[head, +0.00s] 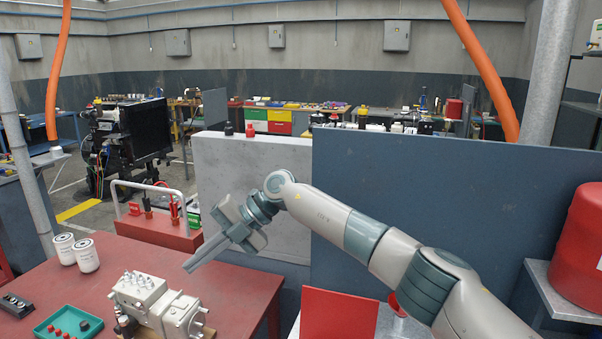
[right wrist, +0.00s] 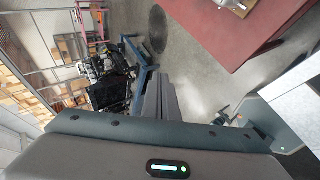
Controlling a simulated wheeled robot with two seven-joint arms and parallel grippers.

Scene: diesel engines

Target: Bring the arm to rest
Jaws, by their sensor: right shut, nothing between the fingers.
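My right arm reaches in from the lower right in the head view. Its right gripper (head: 190,268) is shut and empty, its fingers pointing down and left. It appears above the back right part of the red table (head: 238,290), apart from everything on it. The shut fingers also show in the right wrist view (right wrist: 163,82), with the floor beyond them and the red table's edge at the upper right. My left gripper is not in view.
A dark blue panel (head: 430,190) stands behind my arm. A red drum (head: 580,240) is at right.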

